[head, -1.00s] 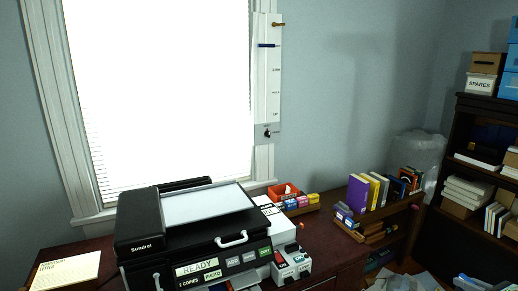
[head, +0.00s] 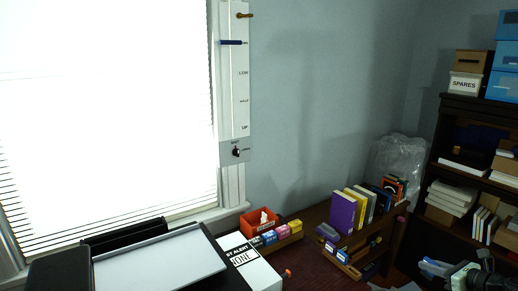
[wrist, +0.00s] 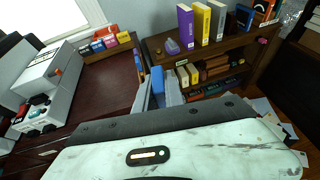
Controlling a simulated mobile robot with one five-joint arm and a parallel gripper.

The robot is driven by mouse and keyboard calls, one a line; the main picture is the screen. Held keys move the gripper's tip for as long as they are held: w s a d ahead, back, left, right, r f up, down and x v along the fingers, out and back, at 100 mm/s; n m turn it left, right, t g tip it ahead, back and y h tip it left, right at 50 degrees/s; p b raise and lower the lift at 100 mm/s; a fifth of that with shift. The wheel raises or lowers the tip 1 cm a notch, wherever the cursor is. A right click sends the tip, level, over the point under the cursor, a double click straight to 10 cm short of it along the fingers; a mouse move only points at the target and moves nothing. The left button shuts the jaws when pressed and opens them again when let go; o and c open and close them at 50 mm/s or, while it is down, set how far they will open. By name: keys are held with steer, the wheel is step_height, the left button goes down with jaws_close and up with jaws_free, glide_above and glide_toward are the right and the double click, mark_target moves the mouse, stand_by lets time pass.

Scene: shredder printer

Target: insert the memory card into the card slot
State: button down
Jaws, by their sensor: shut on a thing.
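My gripper (wrist: 158,94) reaches forward in the wrist view, its pale fingers shut on a small blue piece, which seems to be the memory card (wrist: 157,80). Only the card's upper part shows between the fingers. In the head view my gripper (head: 430,267) is at the lower right, away from the desk; the card is too small to make out clearly there. No card slot can be told for sure. A white unit with small coloured parts (wrist: 38,115) stands at the left of the wrist view, well apart from my gripper.
The printer (head: 160,262) is cut off at the head view's lower left. An orange bin (head: 262,221) and small coloured boxes (head: 272,236) stand behind it. A low bookcase (wrist: 215,62) is beyond my gripper. The dark desktop (wrist: 95,85) has clear room.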

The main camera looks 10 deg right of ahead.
mark_target(431, 261)
steer(key=shift+w+a+r, duration=0.1)
steer(key=shift+w, duration=0.1)
step_height(431, 261, up, 11)
steer(key=p, duration=1.1)
steer(key=shift+a, duration=0.1)
steer(key=c, duration=2)
jaws_free()
jaws_close()
steer(key=shift+s, duration=0.1)
